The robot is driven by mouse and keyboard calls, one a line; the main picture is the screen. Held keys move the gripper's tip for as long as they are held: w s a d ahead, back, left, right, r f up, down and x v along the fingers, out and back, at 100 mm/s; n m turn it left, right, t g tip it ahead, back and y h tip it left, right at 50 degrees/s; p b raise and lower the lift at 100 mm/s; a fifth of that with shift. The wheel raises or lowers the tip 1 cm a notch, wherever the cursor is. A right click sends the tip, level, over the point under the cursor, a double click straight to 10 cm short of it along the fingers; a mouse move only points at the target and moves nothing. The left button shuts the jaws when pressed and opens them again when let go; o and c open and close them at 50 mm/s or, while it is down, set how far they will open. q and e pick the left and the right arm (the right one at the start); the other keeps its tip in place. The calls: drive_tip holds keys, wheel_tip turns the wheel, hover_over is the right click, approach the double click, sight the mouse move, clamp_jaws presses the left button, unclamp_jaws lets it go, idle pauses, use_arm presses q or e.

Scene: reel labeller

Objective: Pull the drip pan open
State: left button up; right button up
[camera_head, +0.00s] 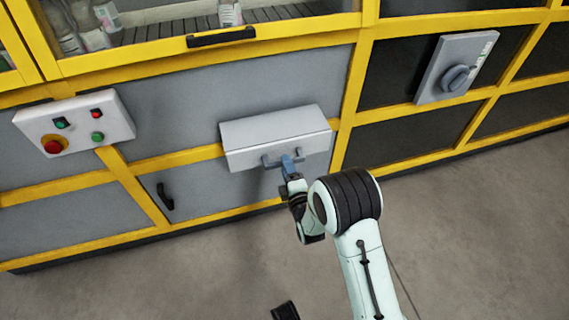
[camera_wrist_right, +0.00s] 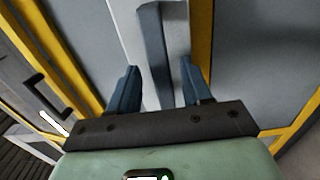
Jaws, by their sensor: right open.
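The drip pan (camera_head: 275,133) is a light grey box-shaped front on the lower part of the yellow-framed machine. It looks shut against the machine. A grey bar handle (camera_head: 268,161) is on its lower front face. My right gripper (camera_head: 289,165) is at this handle, partly covering it. In the right wrist view the two blue fingers (camera_wrist_right: 157,88) are open, one on each side of the handle bar (camera_wrist_right: 154,45), with gaps showing beside it.
A control box (camera_head: 75,122) with a red button is at the left. A rotary switch box (camera_head: 457,68) is at the upper right. A black handle (camera_head: 221,37) is on the window frame above, another (camera_head: 165,196) on the lower panel. Open floor (camera_head: 470,230) lies in front.

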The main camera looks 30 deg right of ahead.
use_arm(q)
drive_tip(key=shift+w+a+f, duration=0.15)
drive_tip(key=shift+w+f, duration=0.05)
drive_tip(key=shift+w, duration=0.1)
use_arm(e)
drive_tip(key=shift+x, duration=1.2)
